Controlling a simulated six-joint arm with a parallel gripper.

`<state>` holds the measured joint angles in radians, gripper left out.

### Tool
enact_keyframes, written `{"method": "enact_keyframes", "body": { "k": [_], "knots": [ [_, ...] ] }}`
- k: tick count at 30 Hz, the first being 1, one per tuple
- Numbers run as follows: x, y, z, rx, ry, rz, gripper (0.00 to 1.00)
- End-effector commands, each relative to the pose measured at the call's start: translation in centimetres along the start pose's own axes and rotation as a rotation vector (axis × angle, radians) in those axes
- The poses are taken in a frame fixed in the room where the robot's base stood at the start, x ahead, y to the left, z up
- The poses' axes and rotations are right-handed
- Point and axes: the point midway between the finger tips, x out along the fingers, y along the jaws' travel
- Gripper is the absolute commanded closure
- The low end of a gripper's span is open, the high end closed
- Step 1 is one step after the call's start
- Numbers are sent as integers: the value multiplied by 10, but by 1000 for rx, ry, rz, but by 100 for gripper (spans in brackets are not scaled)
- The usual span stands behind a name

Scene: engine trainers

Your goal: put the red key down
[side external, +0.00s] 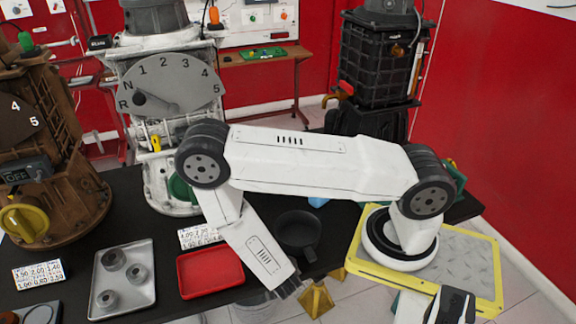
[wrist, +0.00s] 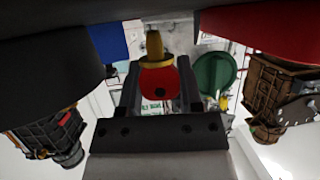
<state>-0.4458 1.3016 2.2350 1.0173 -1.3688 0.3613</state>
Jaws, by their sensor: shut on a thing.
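In the wrist view my gripper (wrist: 158,84) is shut on the red key (wrist: 158,82). Its round red head, with a dark hole, sits between the two black fingers. A brass-yellow part (wrist: 155,46) sticks out beyond the fingertips towards the dark table surface, which fills the top of this view. In the side external view my gripper (side external: 290,286) is a small dark end below the white forearm, near the table's front edge and right of the red tray (side external: 211,272). The key cannot be made out there.
A grey metal tray (side external: 108,293) with several round parts lies left of the red tray. A black pan-like dish (side external: 298,229) stands behind my gripper. Number cards (side external: 198,236), a white engine (side external: 150,110) and a brown engine (side external: 55,190) stand around the table (side external: 82,258).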

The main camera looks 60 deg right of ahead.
Motion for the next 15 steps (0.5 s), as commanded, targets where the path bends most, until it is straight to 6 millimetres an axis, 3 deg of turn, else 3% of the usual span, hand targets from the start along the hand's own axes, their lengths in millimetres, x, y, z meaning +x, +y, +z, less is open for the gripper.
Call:
{"method": "enact_keyframes", "body": {
  "k": [15],
  "knots": [
    [3,0,8,0,1,0,100]
  ]
}}
